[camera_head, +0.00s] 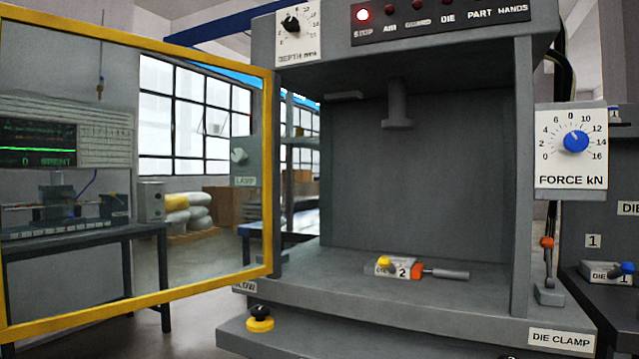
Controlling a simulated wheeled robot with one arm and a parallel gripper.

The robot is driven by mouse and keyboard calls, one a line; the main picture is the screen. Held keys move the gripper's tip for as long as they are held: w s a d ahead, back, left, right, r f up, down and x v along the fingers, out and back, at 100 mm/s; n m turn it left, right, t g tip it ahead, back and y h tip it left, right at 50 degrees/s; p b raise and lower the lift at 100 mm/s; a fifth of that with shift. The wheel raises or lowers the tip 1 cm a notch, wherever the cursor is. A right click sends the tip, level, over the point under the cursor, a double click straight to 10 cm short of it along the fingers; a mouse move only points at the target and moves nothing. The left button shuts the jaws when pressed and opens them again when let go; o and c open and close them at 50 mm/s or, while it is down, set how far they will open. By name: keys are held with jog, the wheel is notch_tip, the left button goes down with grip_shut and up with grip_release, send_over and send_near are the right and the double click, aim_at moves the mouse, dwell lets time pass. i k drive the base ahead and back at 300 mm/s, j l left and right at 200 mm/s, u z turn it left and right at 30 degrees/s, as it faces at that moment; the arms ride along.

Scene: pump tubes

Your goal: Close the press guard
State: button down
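The press guard (268,180) is a clear panel in a yellow frame. It stands swung open to the left of the grey press (520,160), with its right edge near the press's left post. The front of the press is uncovered. Inside, a die block labelled 2 (400,268) with a yellow knob, an orange part and a grey handle lies on the bed. A ram (397,105) hangs above it. My gripper is not in view.
A blue force dial (575,140) and a small lever (547,270) are at the right. A yellow-black knob (260,319) sits at the lower left. A bench (70,242) stands behind the guard.

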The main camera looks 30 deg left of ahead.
aim_at(9, 13)
jog(key=k+j, duration=0.1)
jog(key=j, duration=0.45)
jog(key=j+z, duration=0.1)
jog(key=j, duration=0.45)
jog(key=k+j+z, duration=0.1)
jog(key=j, duration=0.4)
jog(key=k+j, duration=0.15)
jog(key=j, duration=0.4)
jog(key=k+j+z, duration=0.1)
jog(key=j, duration=0.45)
jog(key=k+j, duration=0.15)
jog(key=j, duration=0.35)
jog(key=k+j+z, duration=0.15)
jog(key=j, duration=0.35)
jog(key=k+j, duration=0.15)
jog(key=j, duration=0.4)
